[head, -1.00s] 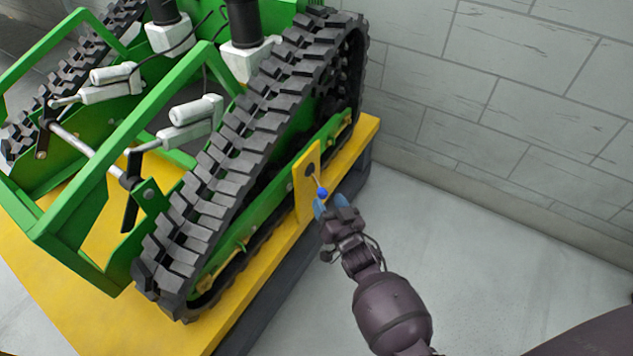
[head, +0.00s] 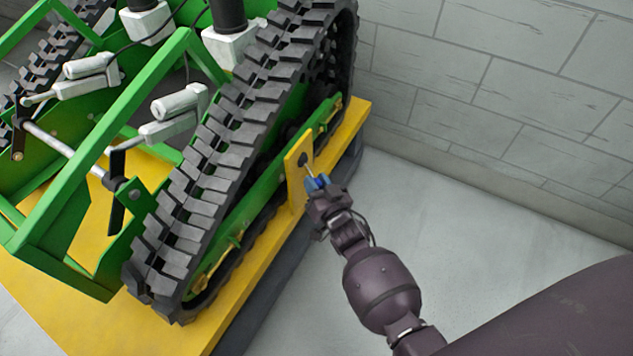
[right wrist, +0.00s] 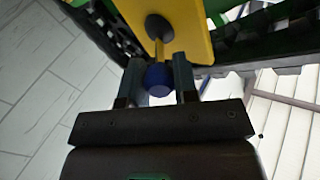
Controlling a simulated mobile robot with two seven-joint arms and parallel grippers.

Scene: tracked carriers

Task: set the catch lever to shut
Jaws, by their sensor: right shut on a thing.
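The catch lever (right wrist: 158,50) is a thin brass-coloured rod with a blue knob (right wrist: 158,78) at its end. It comes out of a dark round pivot on a yellow upright plate (head: 294,178), beside the green tracked carrier (head: 110,150). My right gripper (head: 318,183) is at the lever's end, shut on the blue knob, with blue-grey fingers on both sides of it in the right wrist view (right wrist: 158,82). In the head view the fingers hide most of the knob. My left gripper is not in view.
The carrier's black track (head: 215,160) runs close beside the plate. The carrier stands on a yellow platform (head: 225,300) with a dark side. A grey block wall (head: 500,90) stands at the back right. The pale floor (head: 480,230) between platform and wall is clear.

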